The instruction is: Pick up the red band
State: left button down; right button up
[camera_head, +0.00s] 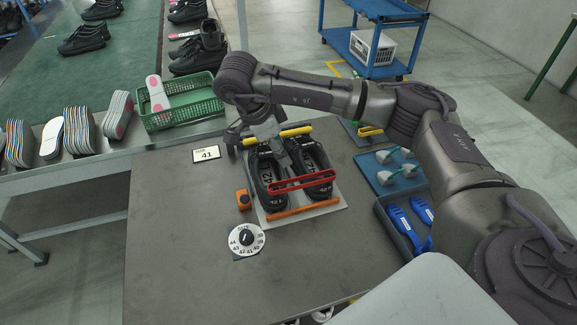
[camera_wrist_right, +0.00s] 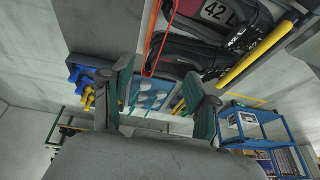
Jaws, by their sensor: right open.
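The red band (camera_head: 300,182) is a long, narrow loop lying across the fronts of two black shoes (camera_head: 272,172) on a pale board (camera_head: 333,194). In the wrist view part of the red band (camera_wrist_right: 149,60) shows at the top, beside a black shoe marked 42 L. My right gripper (camera_head: 280,143) is over the back part of the shoes, behind the band, in the head view. In the wrist view my right gripper (camera_wrist_right: 158,72) has its fingers wide apart with nothing between them. My left gripper is not in view.
A yellow bar (camera_head: 296,131) and an orange bar (camera_head: 304,210) lie at the board's back and front. A size dial (camera_head: 246,241), an orange block (camera_head: 243,199) and blue trays (camera_head: 400,181) are nearby. The table's left front is clear.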

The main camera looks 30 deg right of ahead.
jog(key=d, duration=0.1)
jog(key=p, duration=0.2)
send_over(300, 177)
jog(key=s+a, duration=0.1)
jog(key=a, duration=0.1)
notch_tip(300, 177, down, 8)
jog(key=p+x, duration=0.1)
jog(key=x, duration=0.3)
jog(key=shift+f, duration=0.1)
jog(key=c, duration=0.9)
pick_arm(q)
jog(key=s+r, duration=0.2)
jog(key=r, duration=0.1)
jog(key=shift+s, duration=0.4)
pick_arm(e)
jog(key=shift+c, duration=0.3)
